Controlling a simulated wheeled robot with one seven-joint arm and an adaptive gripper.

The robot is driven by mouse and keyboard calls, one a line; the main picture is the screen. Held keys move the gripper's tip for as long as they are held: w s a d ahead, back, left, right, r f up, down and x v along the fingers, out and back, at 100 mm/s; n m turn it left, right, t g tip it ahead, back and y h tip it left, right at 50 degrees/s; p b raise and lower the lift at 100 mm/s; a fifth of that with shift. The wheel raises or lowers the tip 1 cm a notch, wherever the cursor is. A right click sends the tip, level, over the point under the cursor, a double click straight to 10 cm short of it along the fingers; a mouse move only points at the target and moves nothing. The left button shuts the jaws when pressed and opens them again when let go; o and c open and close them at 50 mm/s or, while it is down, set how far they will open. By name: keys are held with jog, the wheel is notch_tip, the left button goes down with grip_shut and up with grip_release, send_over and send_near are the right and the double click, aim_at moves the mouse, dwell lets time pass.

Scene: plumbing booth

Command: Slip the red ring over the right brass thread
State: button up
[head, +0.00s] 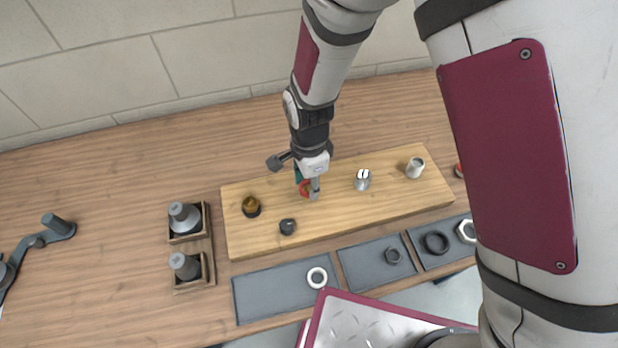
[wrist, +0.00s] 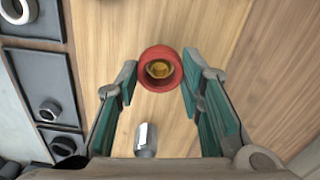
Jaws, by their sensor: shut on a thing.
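My gripper (head: 309,187) is low over the wooden board. In the wrist view its two green-padded fingers (wrist: 160,78) are shut on the red ring (wrist: 160,68), one on each side. A brass thread (wrist: 159,70) shows inside the ring's opening, roughly centred. I cannot tell whether the ring is around the thread or still above it. In the head view the red ring (head: 304,189) is partly hidden by a finger, and the thread there is hidden. Another brass thread (head: 251,205) stands free at the board's left end.
A steel fitting (head: 362,180) stands right of my gripper, and a pale one (head: 414,168) farther right. A dark fitting (head: 287,227) sits near the board's front edge. Grey trays (head: 270,295) with a white ring (head: 317,277) and nuts lie in front. Grey fittings stand in wooden holders at left.

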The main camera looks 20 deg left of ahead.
jog(key=shift+f, duration=0.1)
dwell(0.3)
jog(key=o, duration=1.7)
jog(key=shift+r+p, duration=1.3)
jog(key=shift+r, duration=1.25)
